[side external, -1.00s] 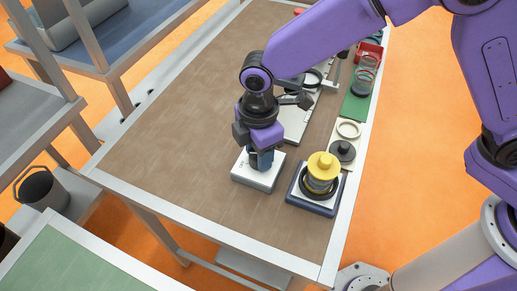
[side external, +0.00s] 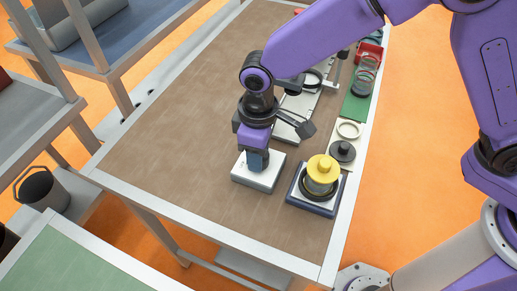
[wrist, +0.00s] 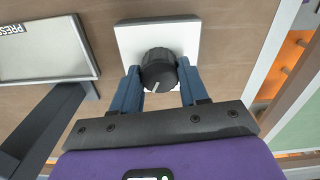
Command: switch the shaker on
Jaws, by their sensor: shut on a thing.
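A white control box (side external: 268,176) stands on the brown table, and it also shows in the wrist view (wrist: 194,42). On it is a round black knob (wrist: 158,70) with a white pointer line towards the bottom of the wrist picture. My gripper (wrist: 158,82) is shut on the knob, one blue finger on each side. In the side view my gripper (side external: 256,162) points down over the box and hides the knob. Right of the box is a device with a dark blue base (side external: 315,208), which looks like the shaker. A clear vessel with a yellow top (side external: 323,166) stands on it.
A black disc with a stub (side external: 342,151) and a pale ring (side external: 348,129) lie behind the shaker. A green mat (side external: 355,108) with glassware and a red tray (side external: 369,52) are farther back. A framed plate (wrist: 45,50) is near in the wrist view.

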